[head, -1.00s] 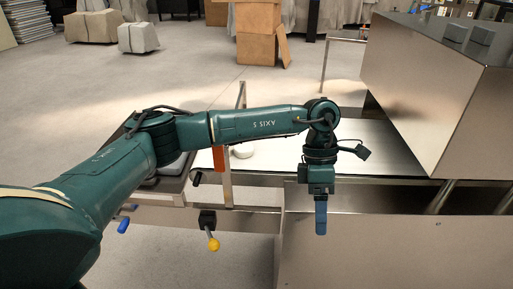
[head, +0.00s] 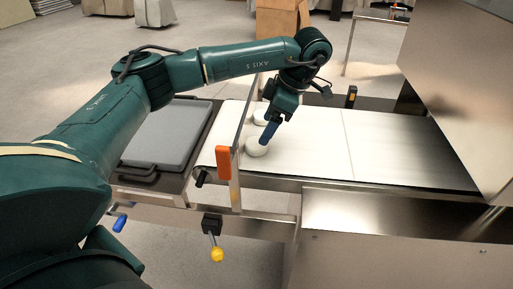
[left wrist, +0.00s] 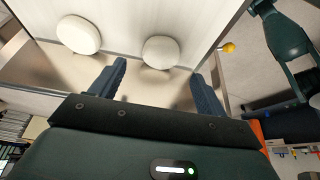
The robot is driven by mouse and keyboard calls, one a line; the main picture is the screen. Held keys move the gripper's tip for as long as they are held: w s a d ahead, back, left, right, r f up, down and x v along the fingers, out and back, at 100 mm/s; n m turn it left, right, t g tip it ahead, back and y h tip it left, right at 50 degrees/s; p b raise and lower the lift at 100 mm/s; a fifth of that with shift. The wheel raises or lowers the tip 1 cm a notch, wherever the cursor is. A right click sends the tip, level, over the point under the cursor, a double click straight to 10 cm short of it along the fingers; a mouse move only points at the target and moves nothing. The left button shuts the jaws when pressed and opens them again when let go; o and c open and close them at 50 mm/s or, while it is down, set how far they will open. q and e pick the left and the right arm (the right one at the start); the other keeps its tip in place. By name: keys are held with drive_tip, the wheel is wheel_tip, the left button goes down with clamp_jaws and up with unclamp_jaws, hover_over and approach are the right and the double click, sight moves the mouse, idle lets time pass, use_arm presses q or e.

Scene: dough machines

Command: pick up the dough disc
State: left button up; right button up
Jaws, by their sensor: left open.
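A round white dough disc (head: 256,149) lies on the white conveyor belt, near its left end. A second white dough disc (head: 261,117) lies behind it, partly hidden by my arm. My left gripper (head: 268,135) points down at the nearer disc, its blue fingers partly overlapping it in the head view. In the left wrist view the left gripper (left wrist: 157,85) is open and empty. One disc (left wrist: 160,52) shows just ahead of the gap between the fingers, and the other disc (left wrist: 78,34) is off to the left. My right gripper is not visible.
The conveyor belt (head: 380,145) is bare to the right, running toward a large metal machine (head: 462,80). An upright metal frame with an orange piece (head: 223,162) stands close left of the discs. A grey tray (head: 165,137) sits left of it.

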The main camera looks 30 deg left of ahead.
sight(256, 143)
use_arm(q)
drive_tip(key=x, duration=0.5)
drive_tip(key=shift+s+a+f, duration=0.15)
drive_tip(key=shift+s+f, duration=0.05)
drive_tip(key=shift+f, duration=0.1)
drive_tip(key=c, duration=1.1)
drive_tip(key=shift+o, duration=0.2)
drive_tip(key=shift+r, duration=0.1)
